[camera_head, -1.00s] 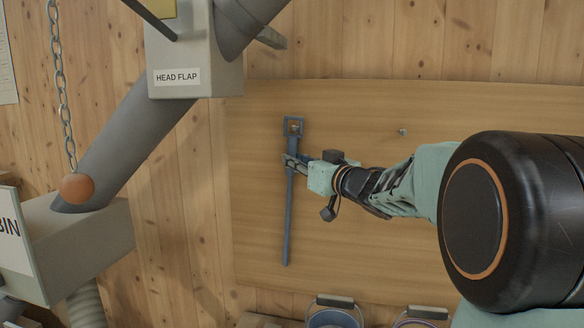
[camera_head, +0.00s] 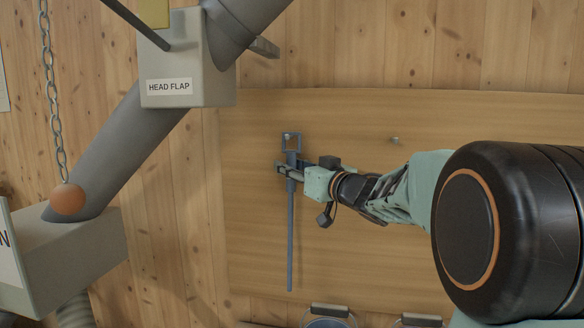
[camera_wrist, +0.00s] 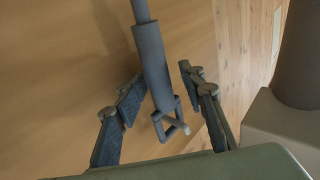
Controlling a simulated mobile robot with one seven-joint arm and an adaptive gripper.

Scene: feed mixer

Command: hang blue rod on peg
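The blue rod (camera_head: 290,235) is upright against the wooden board, with its square loop (camera_head: 291,141) at the top and its thin end down. In the wrist view the loop (camera_wrist: 160,121) is around a pale peg (camera_wrist: 177,126), whose end sticks out through it. My gripper (camera_head: 286,169) is at the thick part of the rod, just below the loop. In the wrist view its fingers (camera_wrist: 160,84) are spread on either side of the rod, with a clear gap on the right. I cannot tell whether the left finger touches it.
A second, bare peg (camera_head: 395,140) is on the board (camera_head: 350,245) to the right. The head flap box (camera_head: 188,65), a slanting grey pipe (camera_head: 120,150) and a chain with an orange ball (camera_head: 67,199) are at the left. Buckets (camera_head: 330,321) stand below the board.

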